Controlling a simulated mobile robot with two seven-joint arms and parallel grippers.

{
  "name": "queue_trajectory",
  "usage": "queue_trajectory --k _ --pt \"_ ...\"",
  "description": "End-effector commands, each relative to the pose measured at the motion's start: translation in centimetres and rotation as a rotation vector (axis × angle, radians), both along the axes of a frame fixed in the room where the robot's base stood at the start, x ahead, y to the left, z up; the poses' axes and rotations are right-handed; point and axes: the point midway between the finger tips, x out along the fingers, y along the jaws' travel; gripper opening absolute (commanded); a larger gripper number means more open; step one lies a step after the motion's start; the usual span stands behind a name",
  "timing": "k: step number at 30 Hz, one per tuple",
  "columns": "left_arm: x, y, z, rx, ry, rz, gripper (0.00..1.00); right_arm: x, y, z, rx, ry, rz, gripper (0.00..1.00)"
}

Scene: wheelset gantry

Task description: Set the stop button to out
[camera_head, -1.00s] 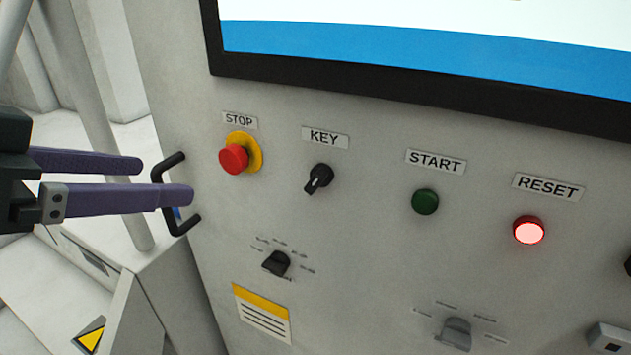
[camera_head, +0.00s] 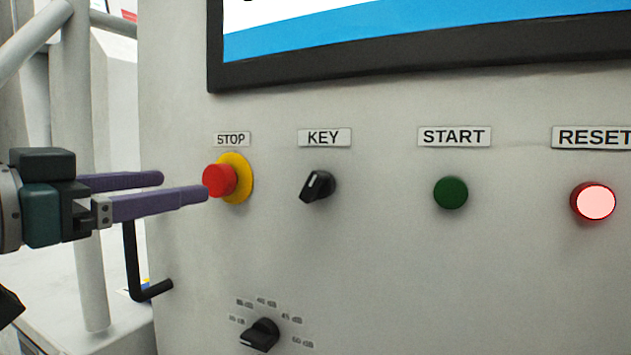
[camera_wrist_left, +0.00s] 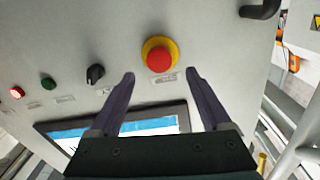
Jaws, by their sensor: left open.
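The stop button (camera_head: 220,180) is a red mushroom head on a yellow collar (camera_head: 238,178), under a STOP label (camera_head: 232,139) on the grey panel. I cannot tell from its look whether it is in or out. My left gripper (camera_head: 185,186) is open, its two purple fingers pointing at the panel, just left of the red head in the head view. In the left wrist view the stop button (camera_wrist_left: 159,60) lies beyond and between the fingertips (camera_wrist_left: 159,76), with nothing held. My right gripper does not show.
A black key switch (camera_head: 317,186), a green START button (camera_head: 450,192) and a lit RESET button (camera_head: 594,201) sit to the right. A rotary selector (camera_head: 260,335) is below. A black handle (camera_head: 135,265) stands out at the panel's left edge. A screen (camera_head: 400,65) is above.

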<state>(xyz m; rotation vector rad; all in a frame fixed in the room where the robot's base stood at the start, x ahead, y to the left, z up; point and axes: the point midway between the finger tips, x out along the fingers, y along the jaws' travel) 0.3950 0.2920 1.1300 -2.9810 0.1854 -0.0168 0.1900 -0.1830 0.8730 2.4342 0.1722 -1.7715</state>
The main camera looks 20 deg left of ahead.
Motion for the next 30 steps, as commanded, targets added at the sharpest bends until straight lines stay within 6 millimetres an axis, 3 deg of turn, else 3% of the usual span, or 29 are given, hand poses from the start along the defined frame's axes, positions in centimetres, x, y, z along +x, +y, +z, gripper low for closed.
queue_trajectory --k 9,21,30 --pt "5.0 -0.7 0.1 -0.003 -0.001 0.000 0.82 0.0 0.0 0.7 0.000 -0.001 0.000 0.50" --pt "6.0 -0.9 -0.1 0.000 0.002 -0.002 0.82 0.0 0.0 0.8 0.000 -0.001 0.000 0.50" --pt "5.9 -0.8 -0.1 0.000 0.002 -0.002 0.50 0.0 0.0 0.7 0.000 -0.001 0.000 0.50"
